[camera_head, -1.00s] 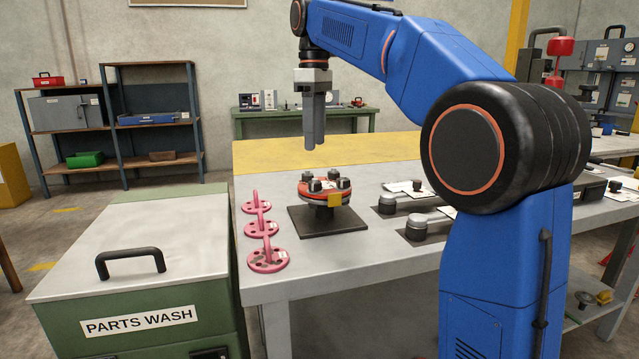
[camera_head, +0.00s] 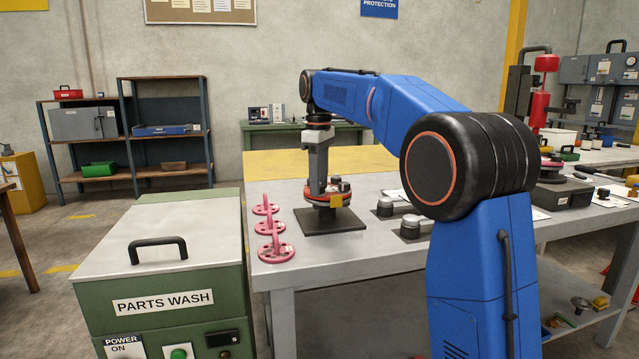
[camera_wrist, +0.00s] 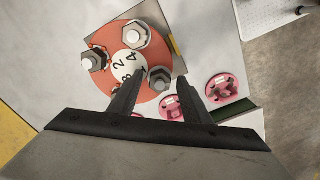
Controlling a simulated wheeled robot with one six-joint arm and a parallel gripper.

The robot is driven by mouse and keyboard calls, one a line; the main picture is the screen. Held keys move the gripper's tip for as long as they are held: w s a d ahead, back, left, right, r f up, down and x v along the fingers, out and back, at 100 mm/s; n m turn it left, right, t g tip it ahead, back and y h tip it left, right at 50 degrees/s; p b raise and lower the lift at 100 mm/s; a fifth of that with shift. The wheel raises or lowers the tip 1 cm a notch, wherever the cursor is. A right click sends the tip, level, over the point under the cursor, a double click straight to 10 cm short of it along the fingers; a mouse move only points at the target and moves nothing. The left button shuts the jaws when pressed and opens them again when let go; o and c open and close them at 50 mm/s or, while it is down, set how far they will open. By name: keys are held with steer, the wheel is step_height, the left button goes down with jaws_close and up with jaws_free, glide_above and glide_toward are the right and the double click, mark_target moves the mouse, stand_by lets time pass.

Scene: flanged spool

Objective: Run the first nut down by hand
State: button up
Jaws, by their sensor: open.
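The flanged spool's red flange (camera_head: 330,199) stands on a dark square plate (camera_head: 325,222) on the bench. In the wrist view the red flange (camera_wrist: 112,35) has a white numbered centre (camera_wrist: 128,64) and hex nuts on studs around it. One nut (camera_wrist: 160,77) shows just beyond the gap between my fingertips. Two others, a far nut (camera_wrist: 138,33) and a left nut (camera_wrist: 94,60), are clear of the fingers. My gripper (camera_head: 316,192) is open, pointing down at the flange's left part. Its fingers (camera_wrist: 160,92) hide part of the flange; contact with a nut cannot be told.
Several pink discs with upright handles (camera_head: 270,228) stand left of the plate. Dark fittings with round grey tops (camera_head: 411,226) lie to its right. The green parts wash cabinet (camera_head: 165,240) is at the front left. The yellow bench strip (camera_head: 275,164) behind is bare.

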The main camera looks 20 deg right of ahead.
steer(key=shift+c, duration=0.4)
steer(key=c, duration=1)
steer(key=shift+o, duration=0.2)
steer(key=shift+m, duration=0.4)
steer(key=m, duration=0.2)
steer(key=shift+m, duration=0.4)
steer(key=m, duration=0.4)
steer(key=shift+r+m, duration=0.1)
steer(key=shift+m, duration=0.2)
steer(key=m, duration=0.4)
steer(key=shift+m, duration=2.2)
